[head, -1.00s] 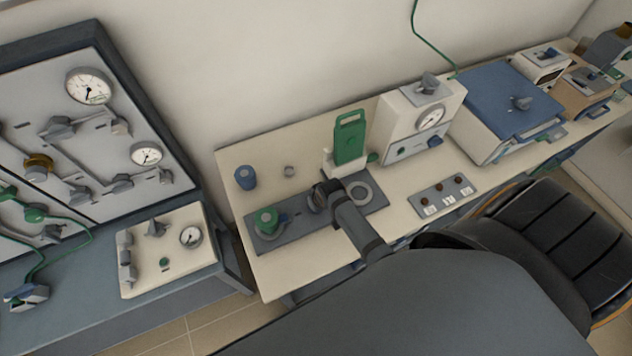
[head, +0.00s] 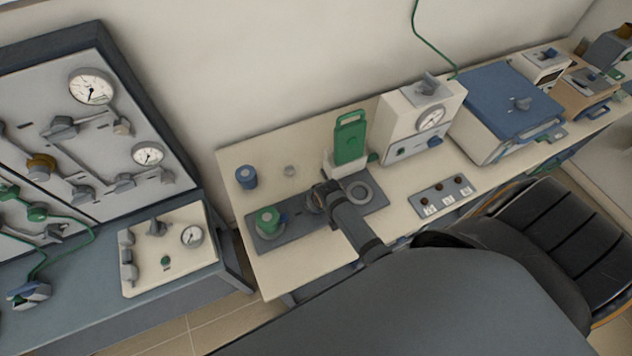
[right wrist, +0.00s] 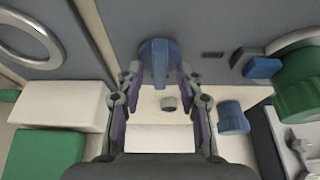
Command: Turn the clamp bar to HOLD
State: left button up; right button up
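A dark plate (head: 288,238) lies on the cream bench and carries a green-topped round part (head: 268,219) at its left and a grey ring (head: 360,191) at its right. Between them, in the right wrist view, is a blue round part with a raised bar (right wrist: 159,62), which looks like the clamp bar. My right gripper (head: 318,198) hides it in the head view. In the wrist view the right gripper (right wrist: 159,78) has its fingers apart on either side of the blue part, with no clear grip on it. No HOLD mark is readable. My left gripper is not in view.
A blue cylinder (head: 246,176) and a small grey cylinder (head: 290,171) stand behind the plate. A green upright part on a white block (head: 350,139) and a gauge box (head: 421,122) stand behind and right. A switch strip (head: 442,197) lies at the front right.

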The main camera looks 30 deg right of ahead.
jog(key=v, duration=1.2)
dwell(0.5)
